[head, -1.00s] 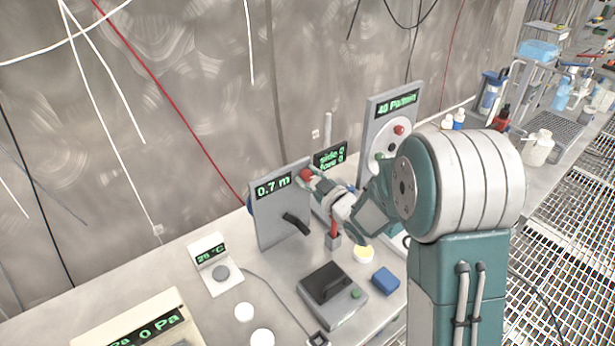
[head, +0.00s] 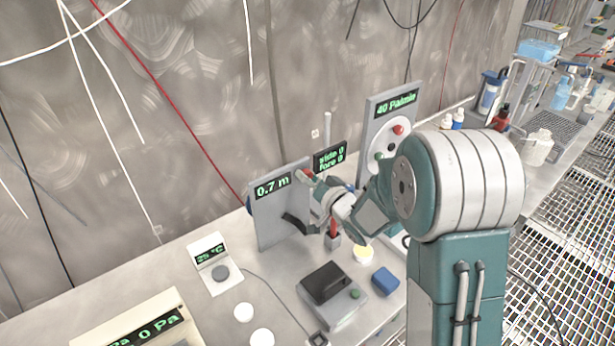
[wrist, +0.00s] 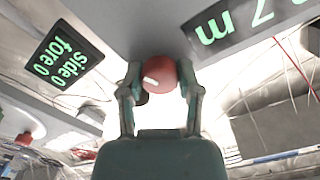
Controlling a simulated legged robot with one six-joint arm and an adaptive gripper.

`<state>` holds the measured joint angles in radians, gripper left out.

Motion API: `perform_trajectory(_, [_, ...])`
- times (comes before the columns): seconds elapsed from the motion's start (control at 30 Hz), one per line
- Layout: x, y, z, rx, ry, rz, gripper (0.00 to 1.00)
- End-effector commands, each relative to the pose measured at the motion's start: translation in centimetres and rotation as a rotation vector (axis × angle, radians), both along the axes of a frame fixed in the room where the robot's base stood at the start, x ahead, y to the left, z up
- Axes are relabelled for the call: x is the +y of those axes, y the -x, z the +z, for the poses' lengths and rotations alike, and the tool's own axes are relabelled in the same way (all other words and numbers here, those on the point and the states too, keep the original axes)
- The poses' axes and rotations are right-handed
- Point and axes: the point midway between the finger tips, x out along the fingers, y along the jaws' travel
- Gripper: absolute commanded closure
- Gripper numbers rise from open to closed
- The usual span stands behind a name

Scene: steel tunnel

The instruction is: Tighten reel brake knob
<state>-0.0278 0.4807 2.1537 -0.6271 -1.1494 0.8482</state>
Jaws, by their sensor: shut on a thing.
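The red knob (wrist: 160,78) with a pale mark sits between the two fingers of my gripper (wrist: 163,85) in the wrist view, which are shut on it from both sides. In the head view the red knob (head: 306,173) is a small patch at the upper right edge of the grey panel (head: 268,222) reading 0.7 m. My gripper (head: 312,180) reaches it from the right and partly hides it. A dark curved lever (head: 296,222) is low on the panel's face.
A display (head: 330,158) reading side 0 and fore 0 stands just behind my gripper. A taller panel (head: 396,106) reading 40 Pa/min is to the right. A black-topped box (head: 330,292), a blue block (head: 385,281) and a 25 °C meter (head: 213,262) lie in front on the bench.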

Motion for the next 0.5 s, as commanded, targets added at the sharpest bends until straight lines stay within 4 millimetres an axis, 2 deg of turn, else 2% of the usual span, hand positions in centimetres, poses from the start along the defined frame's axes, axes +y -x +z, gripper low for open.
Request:
perform_trajectory(0.03, [-0.02, 0.18, -0.69, 0.041, -0.028, 0.0, 1.0])
perform_trajectory(0.5, [-0.05, 0.16, -0.71, 0.219, -0.294, -0.003, 1.0])
